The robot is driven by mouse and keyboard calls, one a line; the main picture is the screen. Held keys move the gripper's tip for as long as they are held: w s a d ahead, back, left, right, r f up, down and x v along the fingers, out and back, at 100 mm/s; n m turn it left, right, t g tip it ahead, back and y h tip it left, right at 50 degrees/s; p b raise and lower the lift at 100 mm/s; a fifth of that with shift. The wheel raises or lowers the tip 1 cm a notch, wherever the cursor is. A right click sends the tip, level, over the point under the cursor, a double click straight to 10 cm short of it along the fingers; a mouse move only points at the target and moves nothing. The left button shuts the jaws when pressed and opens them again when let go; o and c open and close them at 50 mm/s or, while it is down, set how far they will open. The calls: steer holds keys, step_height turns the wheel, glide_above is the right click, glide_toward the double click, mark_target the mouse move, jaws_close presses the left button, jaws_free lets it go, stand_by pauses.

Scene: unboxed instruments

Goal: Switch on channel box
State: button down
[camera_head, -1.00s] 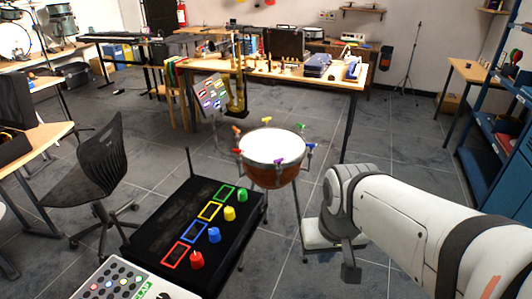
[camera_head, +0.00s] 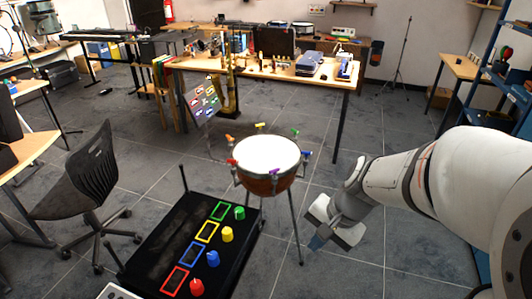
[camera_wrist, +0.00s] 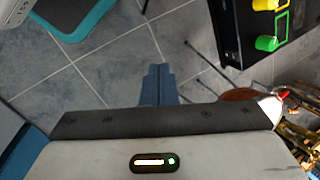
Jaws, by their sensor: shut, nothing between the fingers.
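The black channel box (camera_head: 160,250) stands at the lower middle of the head view. Its top has red, blue, yellow and green outlined rectangles. A red knob (camera_head: 196,287), blue knob (camera_head: 213,258), yellow knob (camera_head: 228,234) and green knob (camera_head: 239,213) stand beside them. My gripper (camera_head: 316,243) is shut and empty, to the right of the box and apart from it. In the wrist view the blue-grey fingers (camera_wrist: 158,82) are together over bare floor. The box's side (camera_wrist: 232,35) shows at the top right, with the green knob (camera_wrist: 267,43) and yellow knob (camera_wrist: 266,5).
A drum (camera_head: 267,160) with coloured clamps stands on thin legs just behind the box and my gripper. A black chair (camera_head: 85,180) is at the left. A wooden table (camera_head: 270,68) stands behind, and blue shelves (camera_head: 500,105) at the right.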

mark_target(260, 225)
steer(key=w+f+m+y+p, duration=0.1)
steer(key=w+m+p, duration=0.2)
steer(key=w+m, duration=0.2)
steer(key=w+f+m+t+y+p, duration=0.1)
steer(key=w+m+y+p, duration=0.1)
steer(key=w+m, duration=0.3)
steer(key=m+p, duration=0.1)
steer(key=m, duration=0.3)
steer(key=shift+a+f+t+y, duration=0.25)
steer(key=shift+a+t+y, duration=0.05)
steer(key=x, duration=0.4)
steer(key=a+r+x, duration=0.1)
steer(key=x, duration=0.3)
steer(key=a+x, duration=0.1)
steer(key=x, duration=0.3)
steer(key=shift+w+a, duration=0.25)
steer(key=shift+w, duration=0.25)
